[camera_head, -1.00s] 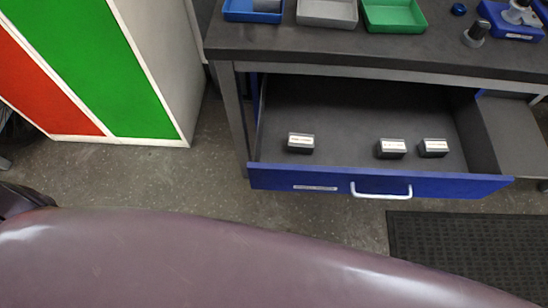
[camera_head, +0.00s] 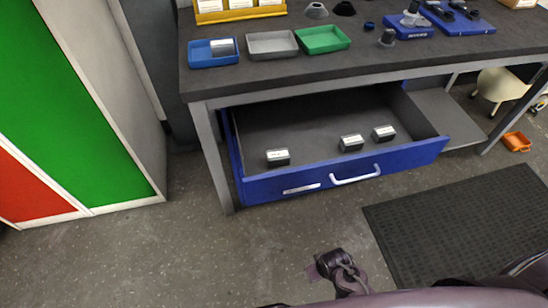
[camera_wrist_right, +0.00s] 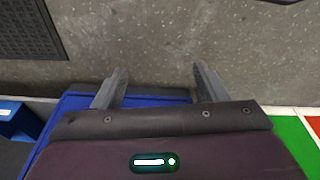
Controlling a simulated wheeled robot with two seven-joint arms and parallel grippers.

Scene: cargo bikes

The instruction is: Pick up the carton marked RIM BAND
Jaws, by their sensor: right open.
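Three small dark cartons with white labels lie in the open blue drawer (camera_head: 405,156) in the head view. One carton (camera_head: 278,157) is at the left, one (camera_head: 351,143) is right of the middle, and one (camera_head: 384,132) is farthest right. The print is too small to read, so I cannot tell which is RIM BAND. In the right wrist view my right gripper (camera_wrist_right: 158,80) is open, with nothing between its fingers and floor beyond them. No carton shows there. My left gripper is not in view.
The dark worktop above the drawer holds a blue tray (camera_head: 212,53), a grey tray (camera_head: 271,45) and a green tray (camera_head: 322,39). A black mat (camera_head: 465,225) lies at the lower right. A green and red cabinet (camera_head: 85,120) stands at the left.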

